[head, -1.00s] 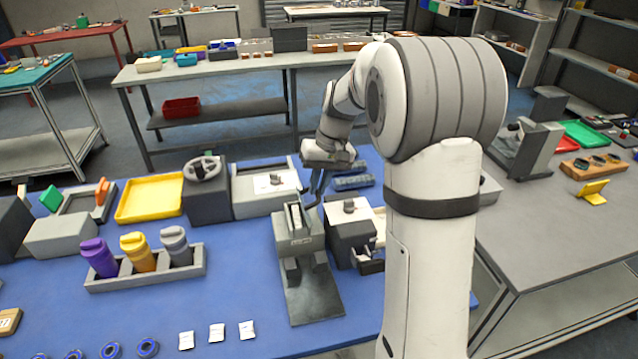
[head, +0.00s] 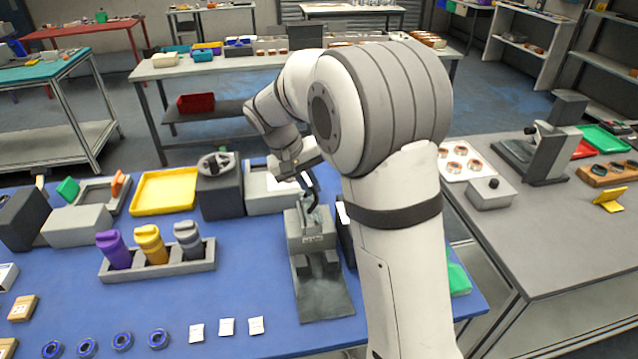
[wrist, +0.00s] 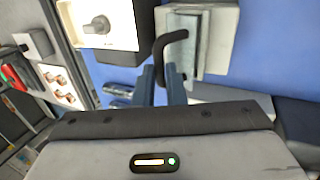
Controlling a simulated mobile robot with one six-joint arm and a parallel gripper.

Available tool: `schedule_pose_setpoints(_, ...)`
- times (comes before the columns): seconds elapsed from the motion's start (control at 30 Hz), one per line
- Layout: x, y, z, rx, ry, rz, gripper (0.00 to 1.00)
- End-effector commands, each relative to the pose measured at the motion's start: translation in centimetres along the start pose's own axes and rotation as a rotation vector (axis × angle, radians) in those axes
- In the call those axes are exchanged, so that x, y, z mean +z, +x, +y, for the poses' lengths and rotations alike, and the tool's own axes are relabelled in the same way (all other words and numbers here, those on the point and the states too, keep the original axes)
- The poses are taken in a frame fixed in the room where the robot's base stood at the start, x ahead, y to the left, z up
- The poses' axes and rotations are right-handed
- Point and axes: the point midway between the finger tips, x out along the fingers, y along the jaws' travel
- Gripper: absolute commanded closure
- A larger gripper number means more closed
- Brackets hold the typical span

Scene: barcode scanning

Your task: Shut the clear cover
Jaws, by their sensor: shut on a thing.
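A grey upright device (head: 318,280) stands on the blue table beside my arm. Its top also appears in the wrist view (wrist: 215,45), with a pale panel (wrist: 187,45) in it; I cannot tell whether this panel is the clear cover. My gripper (head: 308,190) is at the top of the device. In the wrist view my gripper (wrist: 162,78) has its blue-grey fingers shut on a dark hooked handle (wrist: 170,40), whose bent end reaches over the pale panel. I cannot make out the cover's angle.
A dark box with a round knob (head: 220,185) and a yellow tray (head: 165,190) stand left of the device. A rack (head: 190,258) of bottles is at front left. White packets (head: 227,327) lie near the front. My arm hides the area right of the device.

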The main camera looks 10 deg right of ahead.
Motion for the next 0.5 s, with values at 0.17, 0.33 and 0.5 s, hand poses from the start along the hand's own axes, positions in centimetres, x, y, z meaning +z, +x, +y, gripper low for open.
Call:
schedule_pose_setpoints(0.17,-0.1,0.1,-1.9,0.169,-0.005,-0.002,1.0)
schedule_pose_setpoints(0.33,-0.1,0.3,-3.1,0.315,-0.003,-0.006,1.0)
schedule_pose_setpoints(0.5,-0.1,0.5,-4.0,0.435,0.0,-0.009,1.0)
